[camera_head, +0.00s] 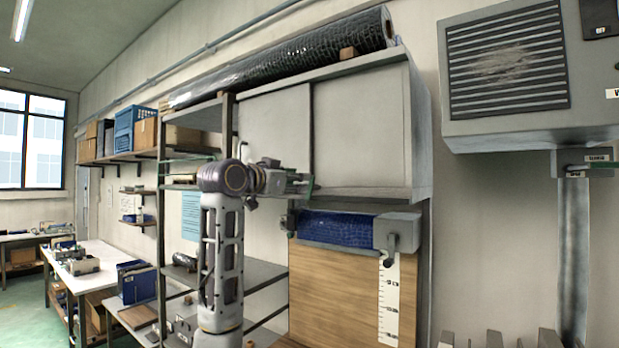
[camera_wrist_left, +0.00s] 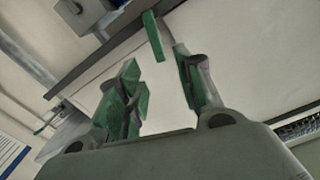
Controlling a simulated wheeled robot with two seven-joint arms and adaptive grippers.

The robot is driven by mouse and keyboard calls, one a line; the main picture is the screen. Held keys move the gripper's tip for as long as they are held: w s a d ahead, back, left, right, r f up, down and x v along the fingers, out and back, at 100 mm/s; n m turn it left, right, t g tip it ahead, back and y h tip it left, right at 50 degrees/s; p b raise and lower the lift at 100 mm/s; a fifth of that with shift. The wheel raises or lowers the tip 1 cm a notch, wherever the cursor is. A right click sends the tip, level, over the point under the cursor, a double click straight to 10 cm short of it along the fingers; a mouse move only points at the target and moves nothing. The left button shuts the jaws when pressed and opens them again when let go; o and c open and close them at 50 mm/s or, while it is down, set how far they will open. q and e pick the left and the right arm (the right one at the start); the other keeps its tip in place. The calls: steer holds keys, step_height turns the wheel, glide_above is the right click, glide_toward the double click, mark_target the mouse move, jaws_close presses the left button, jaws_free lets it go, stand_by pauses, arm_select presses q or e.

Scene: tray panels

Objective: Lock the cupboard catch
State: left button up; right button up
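The grey-white wall cupboard (camera_head: 362,125) has two flat door panels, which look closed. A small green bar (camera_head: 312,187), which may be the catch, shows at the cupboard's lower edge beside my left gripper (camera_head: 298,183). In the left wrist view a green bar (camera_wrist_left: 153,36) stands just beyond the fingertips, near a dark edge along a pale panel. My left gripper also shows there (camera_wrist_left: 160,88), with its green-padded fingers apart and nothing between them. I cannot tell whether the catch is locked. My right gripper is not in view.
A black roll (camera_head: 300,60) and a small brown block lie on top of the cupboard. Below hangs a blue roll (camera_head: 343,228) with a grey end bracket (camera_head: 398,232). A louvred grey unit (camera_head: 530,75) is at the right. Metal shelving (camera_head: 262,272) stands behind my left arm.

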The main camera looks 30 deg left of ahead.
mark_target(314, 189)
arm_select(q)
steer(key=w+p, duration=0.2)
steer(key=w, duration=0.5)
steer(key=shift+d, duration=0.1)
jaws_close()
